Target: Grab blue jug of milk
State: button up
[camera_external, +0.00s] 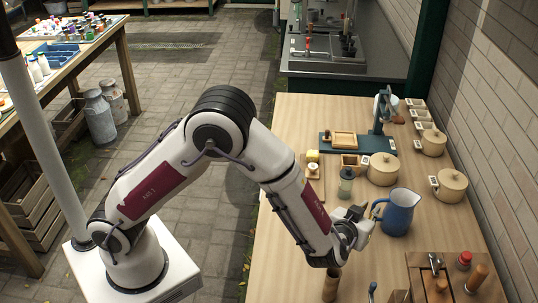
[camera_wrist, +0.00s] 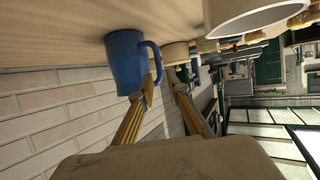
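The blue jug (camera_external: 398,212) stands upright on the wooden table, with its handle on the left, facing my gripper (camera_external: 360,222). My gripper is just left of the jug and close to the handle. In the wrist view the scene is turned over, and the jug (camera_wrist: 124,62) shows at upper left with its handle to the right. The two fingers of my gripper (camera_wrist: 166,86) are spread apart there. The left fingertip overlaps the lower end of the handle in the picture; I cannot tell whether it touches. No grip on the jug shows.
Lidded pots (camera_external: 383,169) stand behind the jug, and a small jar (camera_external: 346,184) is behind my gripper. A board with tools (camera_external: 447,272) lies in front of the jug. A brown cup (camera_external: 331,285) stands near front left. The brick wall (camera_external: 490,110) borders the table's right side.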

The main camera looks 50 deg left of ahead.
aim_at(373, 207)
jog(key=shift+f, duration=0.1)
jog(key=shift+f, duration=0.55)
jog(key=shift+x, duration=2.4)
jog(key=shift+r, duration=0.1)
grip_shut()
